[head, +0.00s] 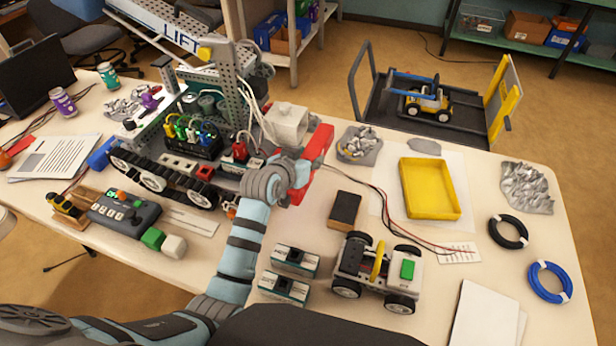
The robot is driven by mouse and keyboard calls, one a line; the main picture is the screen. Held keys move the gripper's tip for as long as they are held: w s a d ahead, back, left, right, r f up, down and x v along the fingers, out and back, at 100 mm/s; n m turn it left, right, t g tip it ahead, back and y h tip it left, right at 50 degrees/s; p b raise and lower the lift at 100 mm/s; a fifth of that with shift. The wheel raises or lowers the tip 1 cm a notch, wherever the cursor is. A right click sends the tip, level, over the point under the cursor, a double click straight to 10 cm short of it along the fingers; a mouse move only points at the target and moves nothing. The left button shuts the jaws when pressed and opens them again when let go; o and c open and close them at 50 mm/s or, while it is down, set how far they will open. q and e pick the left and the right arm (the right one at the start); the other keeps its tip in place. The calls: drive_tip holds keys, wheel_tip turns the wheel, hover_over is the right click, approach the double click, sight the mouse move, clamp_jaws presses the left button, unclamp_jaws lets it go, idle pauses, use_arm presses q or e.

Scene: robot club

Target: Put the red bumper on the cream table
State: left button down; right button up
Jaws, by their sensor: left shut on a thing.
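The red bumper (319,152) is at the right end of a large grey tracked robot (190,150). My left gripper (297,180) reaches in from below and is shut on the bumper. The gripper hides part of the bumper, and I cannot tell whether the bumper still touches the tracked robot. The cream table (330,226) lies underneath, with bare surface just right of and below the gripper. My right gripper is not in view.
A dark block (345,209), a small wheeled robot (378,272), two battery packs (290,262) and a yellow tray (430,189) stand nearby. Red and black wires (402,219) cross the table. A controller (124,213) lies at the left. A cart (420,95) stands behind the table.

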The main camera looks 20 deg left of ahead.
use_arm(q)
drive_tip(key=shift+y, duration=0.4)
drive_tip(key=f, duration=0.4)
drive_tip(key=shift+s+d+f, duration=0.1)
drive_tip(key=shift+s+d, duration=0.2)
drive_tip(key=shift+d, duration=0.05)
drive_tip(key=shift+s+a+f+b, duration=0.25)
drive_tip(key=shift+a+f+b, duration=0.15)
drive_tip(key=shift+f, duration=0.15)
wheel_tip(320, 180, down, 8)
drive_tip(key=b, duration=0.9)
drive_tip(key=shift+w+f, duration=0.15)
drive_tip(key=shift+f, duration=0.05)
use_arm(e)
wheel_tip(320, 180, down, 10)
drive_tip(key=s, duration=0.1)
use_arm(q)
drive_tip(key=shift+r, duration=0.1)
drive_tip(key=shift+f, duration=0.5)
drive_tip(key=c, duration=1)
unclamp_jaws()
drive_tip(key=shift+o, duration=0.2)
